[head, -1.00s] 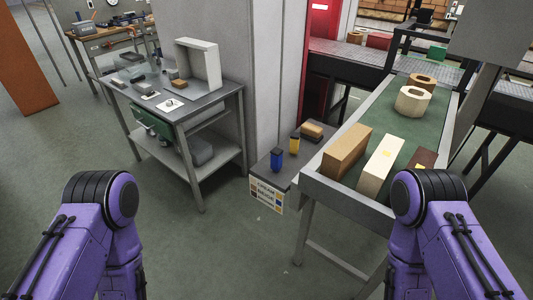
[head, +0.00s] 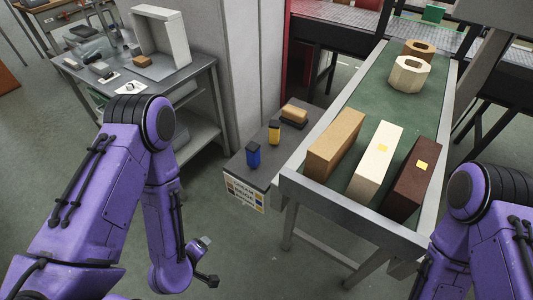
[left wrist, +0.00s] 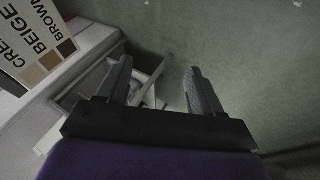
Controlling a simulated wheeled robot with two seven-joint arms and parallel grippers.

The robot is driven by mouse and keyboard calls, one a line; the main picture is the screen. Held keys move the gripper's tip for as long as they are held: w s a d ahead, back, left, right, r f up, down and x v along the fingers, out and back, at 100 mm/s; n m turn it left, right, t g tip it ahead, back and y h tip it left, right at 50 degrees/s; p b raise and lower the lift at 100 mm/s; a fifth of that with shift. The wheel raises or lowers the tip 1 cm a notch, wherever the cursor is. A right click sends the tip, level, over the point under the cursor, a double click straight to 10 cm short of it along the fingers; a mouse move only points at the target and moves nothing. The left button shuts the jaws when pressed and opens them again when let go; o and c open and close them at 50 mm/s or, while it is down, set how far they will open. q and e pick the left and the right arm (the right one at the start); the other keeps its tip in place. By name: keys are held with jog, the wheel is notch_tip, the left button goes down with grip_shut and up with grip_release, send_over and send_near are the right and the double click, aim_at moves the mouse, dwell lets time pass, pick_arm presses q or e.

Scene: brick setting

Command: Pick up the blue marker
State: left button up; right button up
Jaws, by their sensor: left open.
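The blue marker (head: 253,155) stands upright near the front left edge of a low grey stand (head: 258,176), left of the conveyor. A yellow marker (head: 274,132) stands behind it to the right. My left gripper (head: 206,263) is low, in front of the stand and to the left of it, clearly apart from the blue marker. In the left wrist view its two fingers (left wrist: 157,86) are spread with nothing gripped between them; the blue marker is not in that view. My right arm enters at the lower right, but its gripper is not in view.
A sponge-like tan block (head: 294,114) lies at the stand's back. A colour label (head: 244,194) fronts the stand; it also shows in the left wrist view (left wrist: 38,42). The conveyor (head: 350,218) holds tan, cream and brown bricks. A grey workbench (head: 190,84) stands at left.

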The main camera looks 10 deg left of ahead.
pick_arm(q)
jog(key=w+d+r+n+t+h+b, duration=0.25)
jog(key=w+r+n+t, duration=0.3)
jog(key=w+n, duration=0.45)
jog(key=n+t+h, duration=0.5)
jog(key=n, duration=0.4)
send_near(249, 154)
jog(key=w, duration=0.1)
jog(key=p+x, duration=0.1)
jog(key=x, duration=0.4)
jog(key=p+x, duration=0.1)
jog(key=x, duration=0.4)
jog(key=shift+w+d+r, duration=0.1)
jog(key=shift+d, duration=0.2)
jog(key=shift+w+d, duration=0.1)
jog(key=shift+w, duration=0.1)
jog(key=c, duration=1)
pick_arm(e)
jog(key=shift+s+f, duration=0.2)
jog(key=shift+f, duration=0.25)
